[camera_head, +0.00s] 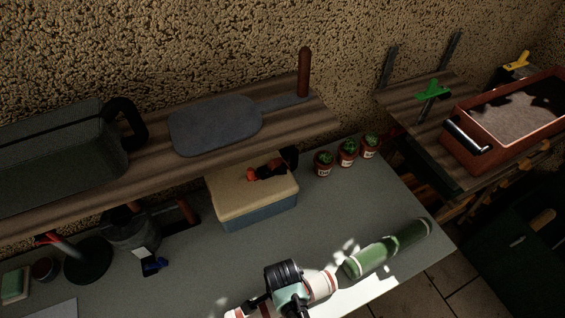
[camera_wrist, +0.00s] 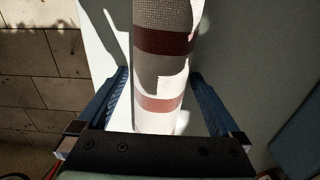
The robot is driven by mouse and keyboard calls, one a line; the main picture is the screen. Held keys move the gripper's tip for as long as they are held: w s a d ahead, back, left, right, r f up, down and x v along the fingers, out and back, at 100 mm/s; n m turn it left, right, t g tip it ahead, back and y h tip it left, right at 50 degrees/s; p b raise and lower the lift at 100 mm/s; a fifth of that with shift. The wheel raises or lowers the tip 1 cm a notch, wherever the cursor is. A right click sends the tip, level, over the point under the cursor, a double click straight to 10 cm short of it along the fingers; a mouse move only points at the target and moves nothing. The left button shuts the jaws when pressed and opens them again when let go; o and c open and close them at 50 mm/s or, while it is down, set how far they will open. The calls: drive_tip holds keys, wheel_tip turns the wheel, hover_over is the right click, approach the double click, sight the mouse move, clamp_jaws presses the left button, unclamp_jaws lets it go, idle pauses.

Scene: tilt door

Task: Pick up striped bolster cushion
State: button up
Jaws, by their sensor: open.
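The striped bolster cushion (camera_wrist: 165,65) is a pale cylinder with dull red bands. It lies on the grey table and runs up the wrist view between my fingers. In the head view its red-striped end (camera_head: 321,284) shows beside my gripper (camera_head: 285,285), which covers its middle. In the wrist view my gripper (camera_wrist: 160,78) is open, with one blue finger on each side of the cushion. The right finger is close to it and a gap shows at the left finger. Whether either touches is unclear. The cushion's near end is hidden behind the gripper body.
A green cylinder (camera_head: 388,248) lies just right of the cushion. A cream-and-blue box (camera_head: 252,205) stands behind, with small potted cacti (camera_head: 347,152) to its right. A wooden shelf (camera_head: 60,190) overhangs the table's back. Tiled floor (camera_wrist: 40,90) lies past the table edge.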

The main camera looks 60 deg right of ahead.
clamp_jaws()
idle(0.4)
drive_tip(key=shift+r, duration=0.1)
